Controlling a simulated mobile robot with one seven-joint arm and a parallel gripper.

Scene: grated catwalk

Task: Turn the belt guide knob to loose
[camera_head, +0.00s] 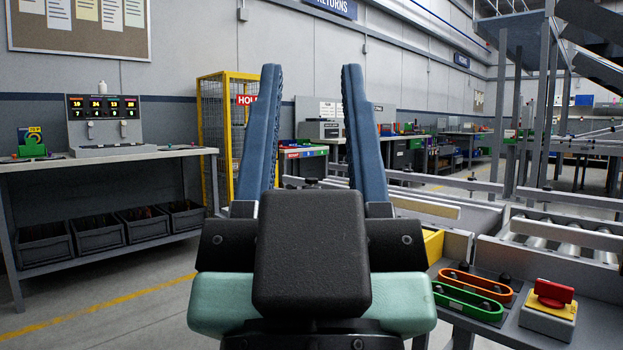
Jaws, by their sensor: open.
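My gripper (311,68) is in the middle of the view, with its two long blue fingers pointing up and spread apart. It is open and nothing shows between the fingers. Beyond it, a small dark knob (312,182) shows low between the fingers, near a pale guide rail (330,184) beside the conveyor. I cannot tell for sure that this is the belt guide knob, or how it is turned. Its lower part is hidden behind my gripper's dark body. My gripper appears nearer than the knob and apart from it.
At right are the conveyor rollers (558,236), a red switch (554,291) on a yellow plate, and an orange loop (476,283) and green loop (467,302). A bench (110,160) with a counter display (103,110) stands left. Open floor (120,300) lies at lower left.

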